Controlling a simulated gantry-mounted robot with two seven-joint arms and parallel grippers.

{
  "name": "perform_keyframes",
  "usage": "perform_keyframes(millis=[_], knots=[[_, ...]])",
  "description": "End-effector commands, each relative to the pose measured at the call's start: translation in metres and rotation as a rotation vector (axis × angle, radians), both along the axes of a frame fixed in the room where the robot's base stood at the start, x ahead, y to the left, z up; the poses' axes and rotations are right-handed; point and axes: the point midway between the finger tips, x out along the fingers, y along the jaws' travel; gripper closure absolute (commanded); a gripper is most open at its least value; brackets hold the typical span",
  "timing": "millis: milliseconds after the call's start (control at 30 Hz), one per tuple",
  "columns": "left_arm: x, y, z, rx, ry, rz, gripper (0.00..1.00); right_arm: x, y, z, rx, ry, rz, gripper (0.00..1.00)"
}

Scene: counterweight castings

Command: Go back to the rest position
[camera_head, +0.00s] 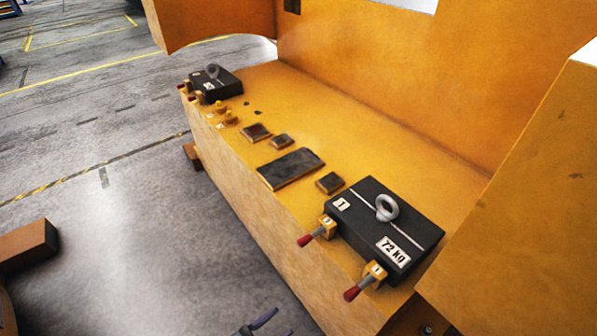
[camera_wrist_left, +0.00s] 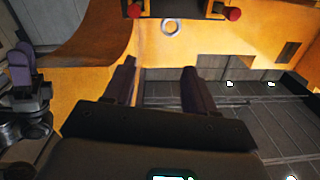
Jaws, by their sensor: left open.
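My left gripper (camera_head: 266,321) shows only in part at the bottom edge of the head view, over the floor in front of the orange machine. In the left wrist view its two dark fingers (camera_wrist_left: 158,84) stand apart, with nothing between them. A second gripper with purple-grey fingers (camera_wrist_left: 20,66), apparently my right one, shows at the left edge of the left wrist view; its jaw gap is unclear. It cannot be made out in the head view.
A black 72 kg casting (camera_head: 385,228) with a lifting eye and red-tipped pins sits on the orange ledge (camera_head: 330,120). Another black casting (camera_head: 214,84) sits at the far end. Dark pads (camera_head: 291,168) lie between. Grey floor (camera_head: 130,240) in front is mostly clear.

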Motion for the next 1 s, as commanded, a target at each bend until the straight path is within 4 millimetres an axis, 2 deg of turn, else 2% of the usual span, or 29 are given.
perform_keyframes(millis=[33, 167, 233, 300, 400, 600, 733, 900, 1000], knots=[[-0.008, -0.005, 0.025, -0.03, 0.011, 0.014, 0.44, 0.001, 0.0, 0.022, 0.002, -0.002, -0.001, 0.57], [-0.019, -0.012, 0.075, -0.073, 0.055, 0.086, 0.44, -0.003, 0.001, 0.055, 0.003, 0.009, -0.002, 0.57], [-0.022, -0.011, 0.108, -0.072, 0.104, 0.158, 0.44, -0.006, 0.001, 0.079, 0.003, 0.017, -0.002, 0.57], [-0.023, -0.001, 0.14, -0.047, 0.18, 0.253, 0.44, -0.008, 0.001, 0.104, 0.002, 0.021, -0.002, 0.57], [-0.026, 0.025, 0.171, 0.022, 0.313, 0.395, 0.44, -0.008, 0.001, 0.131, 0.003, 0.02, -0.002, 0.57], [-0.05, 0.088, 0.202, 0.185, 0.601, 0.617, 0.44, -0.009, 0.0, 0.162, -0.001, 0.019, 0.001, 0.57], [-0.075, 0.124, 0.211, 0.287, 0.779, 0.711, 0.44, -0.008, -0.001, 0.166, -0.005, 0.02, 0.004, 0.57], [-0.108, 0.151, 0.214, 0.406, 0.968, 0.766, 0.44, -0.008, -0.002, 0.161, -0.008, 0.022, 0.005, 0.57], [-0.127, 0.156, 0.211, 0.467, 1.061, 0.767, 0.44, -0.008, -0.002, 0.162, -0.008, 0.021, 0.005, 0.57]])
